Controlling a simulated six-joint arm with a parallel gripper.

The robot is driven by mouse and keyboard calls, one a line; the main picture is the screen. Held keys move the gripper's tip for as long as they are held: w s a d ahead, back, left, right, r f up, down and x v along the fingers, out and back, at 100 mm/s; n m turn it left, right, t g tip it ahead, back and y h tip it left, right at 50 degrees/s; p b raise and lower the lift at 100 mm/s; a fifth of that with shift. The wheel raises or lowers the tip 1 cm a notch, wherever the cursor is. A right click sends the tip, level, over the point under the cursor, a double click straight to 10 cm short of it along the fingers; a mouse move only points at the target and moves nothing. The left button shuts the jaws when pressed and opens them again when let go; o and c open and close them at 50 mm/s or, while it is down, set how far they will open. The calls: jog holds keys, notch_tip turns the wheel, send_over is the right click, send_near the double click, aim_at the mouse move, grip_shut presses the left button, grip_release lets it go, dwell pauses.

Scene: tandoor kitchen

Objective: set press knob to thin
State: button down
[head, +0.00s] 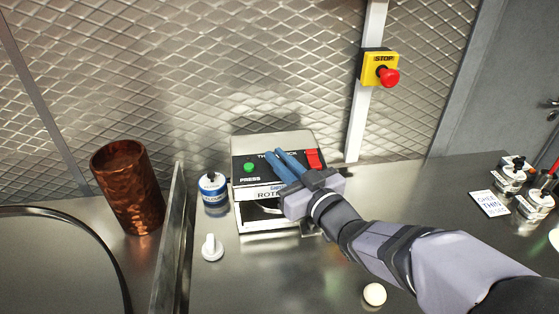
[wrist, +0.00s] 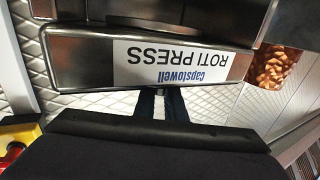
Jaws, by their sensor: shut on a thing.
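The roti press (head: 266,216) is a steel box on the counter with a dark sloped control panel.
A copper tumbler (head: 127,187) stands left, past a metal divider. A blue-and-white jar (head: 213,187) and a white knob-shaped item (head: 212,247) sit beside the press. A pale ball (head: 374,294) lies near my arm. A red stop button (head: 388,77) is on the wall.

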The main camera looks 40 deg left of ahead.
jog(key=shift+f, duration=0.15)
jog(key=c, duration=1.8)
grip_release()
jog(key=shift+b+v, duration=0.8)
jog(key=shift+v, duration=2.9)
